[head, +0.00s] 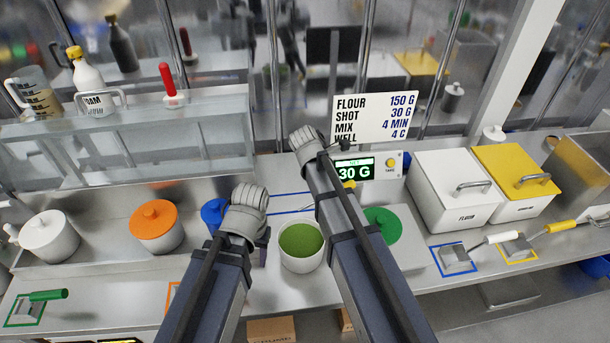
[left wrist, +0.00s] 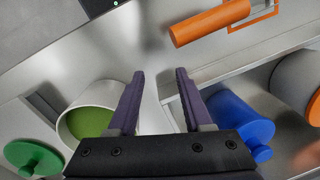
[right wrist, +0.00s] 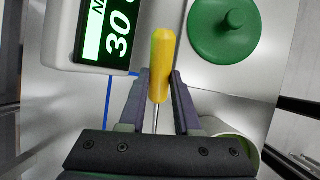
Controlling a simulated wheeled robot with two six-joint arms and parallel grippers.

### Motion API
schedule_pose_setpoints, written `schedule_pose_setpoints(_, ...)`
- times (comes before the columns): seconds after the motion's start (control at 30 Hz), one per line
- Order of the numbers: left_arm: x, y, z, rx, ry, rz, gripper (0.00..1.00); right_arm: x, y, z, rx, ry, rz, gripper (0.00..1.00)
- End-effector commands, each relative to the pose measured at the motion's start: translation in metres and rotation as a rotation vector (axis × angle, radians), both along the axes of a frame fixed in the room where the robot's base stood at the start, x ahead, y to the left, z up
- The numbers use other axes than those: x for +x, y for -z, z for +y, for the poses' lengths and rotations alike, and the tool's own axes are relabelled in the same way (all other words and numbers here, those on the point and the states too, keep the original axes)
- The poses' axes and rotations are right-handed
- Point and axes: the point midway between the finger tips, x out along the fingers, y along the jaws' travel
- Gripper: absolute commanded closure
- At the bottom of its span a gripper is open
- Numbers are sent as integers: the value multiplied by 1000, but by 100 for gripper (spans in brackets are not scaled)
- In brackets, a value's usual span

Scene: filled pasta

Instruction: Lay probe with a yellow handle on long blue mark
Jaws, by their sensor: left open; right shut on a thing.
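The probe's yellow handle (right wrist: 161,62) is between the fingers of my right gripper (right wrist: 159,75), which is shut on it; its thin metal shaft runs back between the fingers. In the head view only a bit of yellow (head: 348,184) shows beside my right arm. The long blue mark (head: 290,211) shows as thin blue lines on the counter between my two arms, partly hidden by the right one. A blue line (right wrist: 108,92) also shows left of the handle in the right wrist view. My left gripper (left wrist: 160,78) is open and empty, above the counter between a white tub and a blue pot.
A scale (head: 383,165) reading 30 G stands behind the right arm. A white tub with green filling (head: 301,240), a green lid (head: 383,222), a blue pot (head: 213,213) and an orange-lidded pot (head: 156,226) stand nearby. White and yellow bins (head: 512,172) stand at right.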

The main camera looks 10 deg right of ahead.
Motion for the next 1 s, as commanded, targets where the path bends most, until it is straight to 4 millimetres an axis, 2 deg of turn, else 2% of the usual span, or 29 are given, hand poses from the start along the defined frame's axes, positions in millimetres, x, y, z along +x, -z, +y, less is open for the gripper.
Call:
schedule_pose_setpoints(0.03, 0, -12, 0, 0, -5, -1, 50, 19, -6, 13, 77, 39, 7, 100)
schedule_pose_setpoints(0.1, 0, -15, 0, 0, -9, -1, 50, 29, -2, 30, 173, 85, 15, 100)
schedule_pose_setpoints(0.27, 0, -21, 0, 0, -13, -1, 50, 47, 0, 61, 335, 161, 30, 100)
schedule_pose_setpoints(0.4, 0, -15, 0, 0, 9, 1, 50, 58, 7, 76, 421, 195, 23, 100)
schedule_pose_setpoints(0.6, 0, -15, 0, 0, 19, 2, 50, 62, 7, 83, 459, 212, 19, 100)
schedule_pose_setpoints(1.0, 0, -3, 0, 0, 19, 2, 50, 62, 19, 80, 457, 210, 19, 100)
